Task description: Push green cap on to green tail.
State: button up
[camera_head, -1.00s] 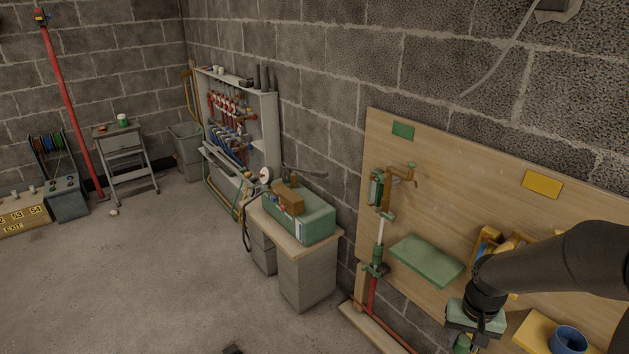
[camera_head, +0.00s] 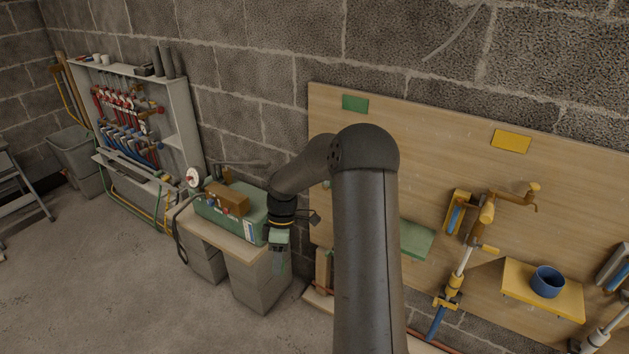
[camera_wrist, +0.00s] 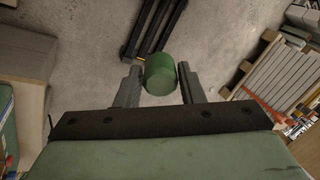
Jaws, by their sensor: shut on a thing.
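A green cap (camera_wrist: 161,76) sits between the two grey fingers of my gripper (camera_wrist: 160,82) in the wrist view, held over bare floor. In the head view my gripper (camera_head: 277,262) hangs in front of the low bench, left of the wooden board; the cap cannot be made out there. A green label (camera_head: 355,103) marks the board's upper left. My arm covers most of the green fixture area below it. The green tail cannot be made out in either view.
The bench (camera_head: 235,245) carries a green case (camera_head: 228,208) close behind my gripper. A yellow fixture (camera_head: 485,212) and a yellow shelf with a blue cup (camera_head: 547,282) are on the board (camera_head: 425,125). A pipe rack (camera_head: 135,110) stands left. Floor at lower left is clear.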

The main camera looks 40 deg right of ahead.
jog(key=w+d+r+n+g+h+b, duration=0.1)
jog(key=w+d+n+g+h, duration=0.15)
jog(key=d+n+h, duration=0.6)
jog(key=w+d+r+n+g+h+b, duration=0.1)
jog(key=d+n+g+h, duration=0.3)
jog(key=n, duration=0.7)
jog(key=w+d+r+n+t+h+b, duration=0.4)
jog(key=w+d+r+n+t+h, duration=0.3)
jog(key=d+n+t, duration=0.6)
jog(key=shift+w+d+r+t, duration=0.45)
jog(key=shift+w+r+t, duration=0.75)
jog(key=shift+w+t, duration=0.35)
jog(key=shift+s, duration=0.1)
jog(key=shift+d+p, duration=0.2)
jog(key=shift+p, duration=1.1)
jog(key=shift+w+d+p, duration=0.25)
jog(key=shift+d+p, duration=0.15)
jog(key=shift+p, duration=0.5)
dwell(0.9)
